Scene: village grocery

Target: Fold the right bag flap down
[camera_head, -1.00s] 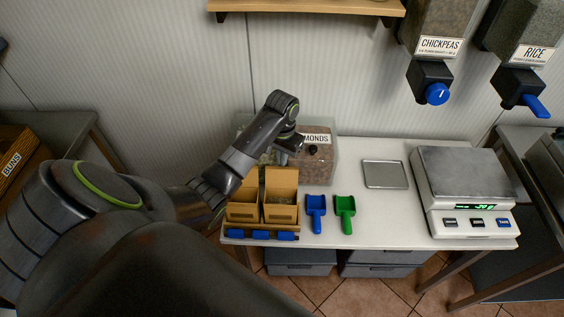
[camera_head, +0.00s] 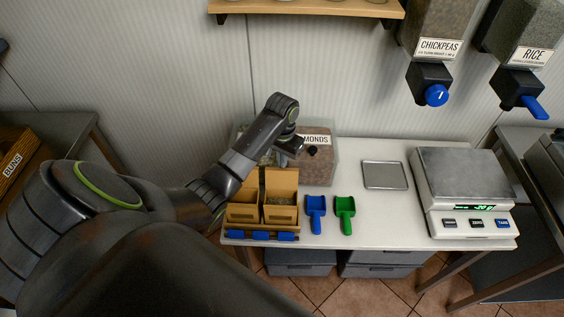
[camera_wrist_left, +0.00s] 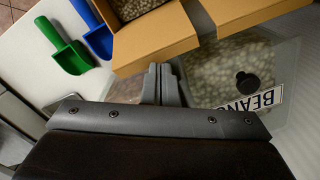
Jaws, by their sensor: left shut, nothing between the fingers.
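Two tan cardboard bags stand side by side in a rack at the front left of the white table. The right bag (camera_head: 281,214) holds pale contents, and its flap (camera_head: 282,183) stands up at the back. In the left wrist view this flap (camera_wrist_left: 157,42) is the tan panel just beyond my fingers. The left bag (camera_head: 243,213) is partly covered by my arm; its flap (camera_wrist_left: 255,14) is also up. My left gripper (camera_wrist_left: 162,72) is shut and empty, behind the right flap near one side edge. I cannot tell whether it touches. My right gripper is not in view.
A blue scoop (camera_head: 316,208) and a green scoop (camera_head: 345,207) lie right of the bags. Clear bins (camera_head: 322,168), one labelled almonds, stand behind the flaps. A metal tray (camera_head: 385,174) and a scale (camera_head: 465,180) are further right.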

